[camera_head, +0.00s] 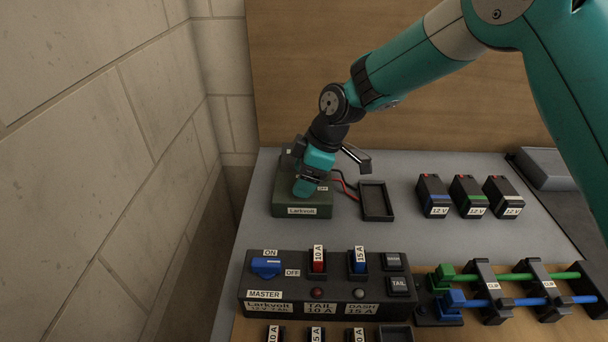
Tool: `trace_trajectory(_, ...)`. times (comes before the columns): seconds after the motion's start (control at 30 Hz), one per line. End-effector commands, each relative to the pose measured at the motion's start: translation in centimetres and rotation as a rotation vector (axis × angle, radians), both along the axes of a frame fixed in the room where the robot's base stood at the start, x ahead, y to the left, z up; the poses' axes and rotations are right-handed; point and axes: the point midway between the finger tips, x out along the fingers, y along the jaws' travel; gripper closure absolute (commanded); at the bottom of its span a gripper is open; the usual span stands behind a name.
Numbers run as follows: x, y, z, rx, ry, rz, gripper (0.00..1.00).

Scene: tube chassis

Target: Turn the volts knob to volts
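A dark green box (287,207) labelled Larkvolt stands on the grey bench top at the back left. My gripper (304,188) is over this box, pointing down, and covers most of its top face. I cannot see the volts knob; any knob on the box's top is hidden behind the gripper. Whether the fingers are open, shut or touching anything cannot be made out.
Red and dark leads (343,187) run right from the box, beside a black empty tray (376,201). Several 12 V batteries (468,196) stand further right. In front is a black switch panel (330,284) with a blue master knob (266,267). A block wall (110,150) rises at left.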

Motion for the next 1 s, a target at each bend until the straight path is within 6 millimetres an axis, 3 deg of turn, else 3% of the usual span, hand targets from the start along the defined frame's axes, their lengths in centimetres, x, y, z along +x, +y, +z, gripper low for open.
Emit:
trace_trajectory(0.23,0.0,-0.1,0.1,-0.001,0.001,-0.002,0.28)
trace_trajectory(0.37,0.1,-0.6,1.4,0.0,-0.002,-0.003,0.28)
trace_trajectory(0.8,0.0,-4.8,11.3,0.001,-0.004,-0.003,0.28)
trace_trajectory(1.0,-0.1,-6.1,14.6,0.0,-0.002,-0.001,0.28)
